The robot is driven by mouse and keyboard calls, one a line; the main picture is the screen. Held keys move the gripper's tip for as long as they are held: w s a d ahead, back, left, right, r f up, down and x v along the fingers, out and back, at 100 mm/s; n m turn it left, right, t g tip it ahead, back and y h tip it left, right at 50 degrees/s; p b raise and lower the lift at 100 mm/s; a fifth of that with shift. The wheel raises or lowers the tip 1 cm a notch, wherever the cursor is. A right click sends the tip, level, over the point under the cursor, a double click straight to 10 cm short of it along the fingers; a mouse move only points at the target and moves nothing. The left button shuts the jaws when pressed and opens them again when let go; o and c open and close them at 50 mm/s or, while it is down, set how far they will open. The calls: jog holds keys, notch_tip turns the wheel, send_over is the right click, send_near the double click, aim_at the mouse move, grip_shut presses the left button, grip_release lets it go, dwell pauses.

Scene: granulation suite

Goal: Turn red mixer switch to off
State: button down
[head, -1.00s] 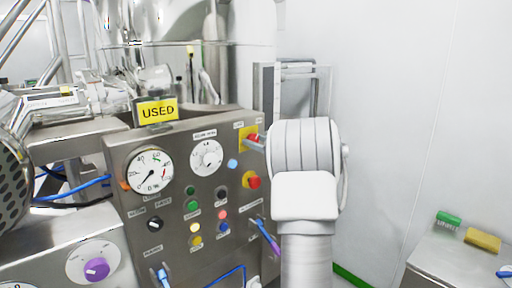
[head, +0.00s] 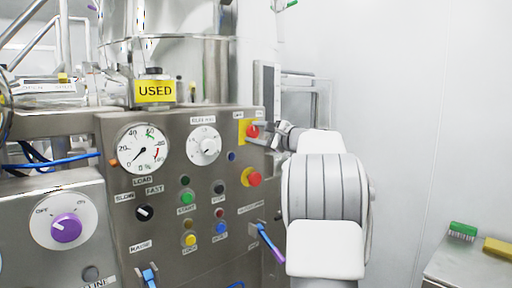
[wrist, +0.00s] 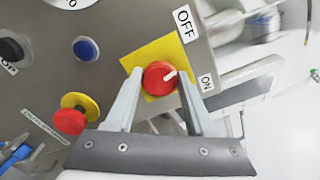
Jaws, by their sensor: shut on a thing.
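The red mixer switch (head: 252,131) is a round red knob on a yellow plate at the upper right of the steel control panel. In the wrist view, the red switch (wrist: 156,78) sits between the two fingers of my gripper (wrist: 161,82), which is shut on it. Its white mark points up and right, between the OFF label (wrist: 185,24) and the ON label (wrist: 206,83), nearer ON. In the head view my gripper (head: 268,134) reaches the switch from the right, and my arm hides part of it.
A red emergency-stop button (head: 254,178) on yellow sits just below the switch. The panel (head: 170,185) also carries a load gauge (head: 142,148), a white dial (head: 204,146) and several buttons. A side table (head: 465,262) stands at the right by a bare wall.

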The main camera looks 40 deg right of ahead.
jog(key=n+b, duration=0.3)
jog(key=shift+f+n, duration=0.25)
jog(key=shift+n, duration=0.05)
jog(key=shift+r+n+b, duration=0.1)
jog(key=shift+n+b, duration=1.1)
jog(key=shift+r+n, duration=0.1)
jog(key=shift+n, duration=0.2)
jog(key=shift+c, duration=1.3)
grip_release()
jog(key=s+d, duration=0.1)
jog(key=s, duration=1.6)
jog(key=shift+s+d+b, duration=0.15)
jog(key=shift+s+b, duration=0.1)
jog(key=shift+b, duration=0.2)
